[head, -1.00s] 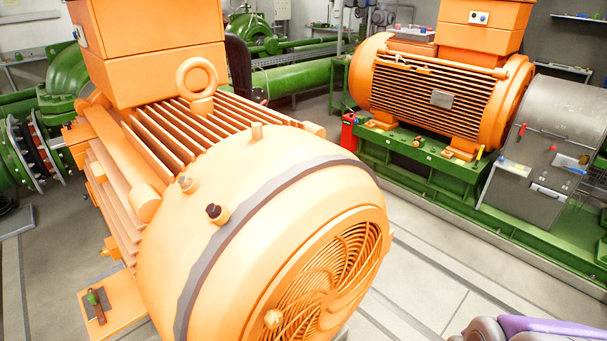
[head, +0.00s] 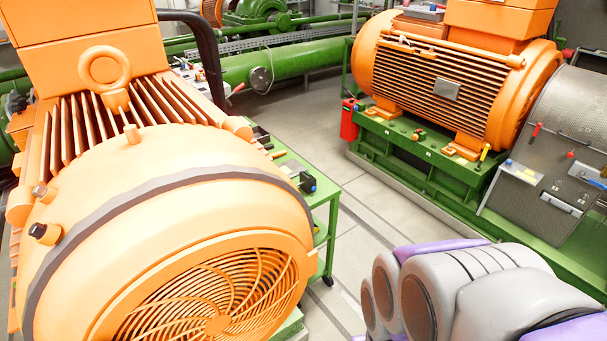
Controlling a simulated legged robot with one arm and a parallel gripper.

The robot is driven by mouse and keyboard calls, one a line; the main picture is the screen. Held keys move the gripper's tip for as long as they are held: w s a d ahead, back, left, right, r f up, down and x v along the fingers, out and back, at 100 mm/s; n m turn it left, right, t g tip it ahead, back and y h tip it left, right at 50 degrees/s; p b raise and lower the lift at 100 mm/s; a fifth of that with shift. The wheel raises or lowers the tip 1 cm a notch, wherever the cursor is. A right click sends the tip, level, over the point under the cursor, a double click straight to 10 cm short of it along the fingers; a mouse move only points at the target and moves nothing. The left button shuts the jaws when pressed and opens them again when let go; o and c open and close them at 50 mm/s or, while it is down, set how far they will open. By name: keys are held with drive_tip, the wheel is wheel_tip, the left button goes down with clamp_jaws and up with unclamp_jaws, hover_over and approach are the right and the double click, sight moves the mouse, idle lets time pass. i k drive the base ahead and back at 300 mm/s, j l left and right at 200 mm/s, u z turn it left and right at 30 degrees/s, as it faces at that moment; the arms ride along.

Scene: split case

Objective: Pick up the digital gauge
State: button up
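I cannot pick out the digital gauge for certain in the head view. A small dark item with blue and yellow parts (head: 307,182) lies on the green cart (head: 327,198) behind the near orange motor; it is too small to identify. Another small dark item (head: 418,135) sits on the green base under the far motor and is also unclear. My grey and purple arm shows at the lower right. My gripper is not in view.
The large orange motor (head: 170,215) fills the left and hides part of the cart. A far orange motor (head: 445,90) stands on a green base (head: 400,160) at the right, beside a grey perforated guard (head: 570,120). Bare floor (head: 305,120) lies between the motors.

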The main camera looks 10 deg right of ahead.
sight(307, 181)
drive_tip(key=i+l+u, duration=0.1)
drive_tip(key=i+l, duration=0.45)
drive_tip(key=l, duration=0.15)
drive_tip(key=i+l+u, duration=0.15)
drive_tip(key=i+l, duration=0.35)
drive_tip(key=l, duration=0.2)
drive_tip(key=i+l+u, duration=0.15)
drive_tip(key=l, duration=0.25)
drive_tip(key=i+l, duration=0.35)
drive_tip(key=i+l+u, duration=0.15)
drive_tip(key=l, duration=0.3)
drive_tip(key=i, duration=0.1)
